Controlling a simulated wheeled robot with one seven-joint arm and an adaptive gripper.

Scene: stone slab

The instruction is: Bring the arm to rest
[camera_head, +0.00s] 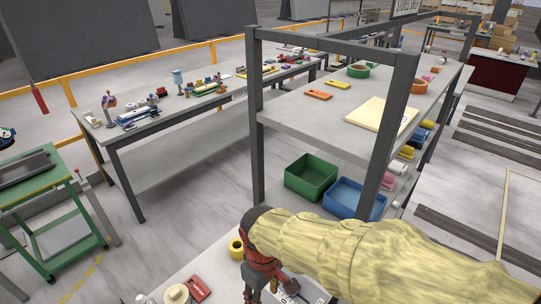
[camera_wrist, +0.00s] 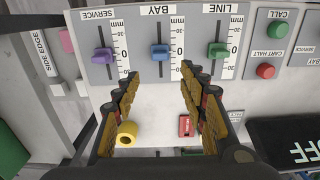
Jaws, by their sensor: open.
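My arm, in a yellow sleeve, reaches across the lower right in the head view, with my gripper (camera_head: 268,289) pointing down over the slab's front part. In the wrist view my gripper (camera_wrist: 160,80) has its two fingers spread with nothing between them. Between and beyond the fingertips is a grey panel with three sliders: a purple one (camera_wrist: 103,56) under SERVICE, a blue one (camera_wrist: 160,52) under BAY and a green one (camera_wrist: 218,50) under LINE. The lettering is upside down. I cannot tell whether the fingertips touch the panel.
A yellow roll (camera_wrist: 127,133) and a red object (camera_wrist: 186,126) lie on the slab near the fingers. Green (camera_wrist: 278,29) and red (camera_wrist: 265,71) buttons sit right of the sliders. In the head view a grey-framed shelf (camera_head: 254,130) with green (camera_head: 311,176) and blue bins stands behind my arm.

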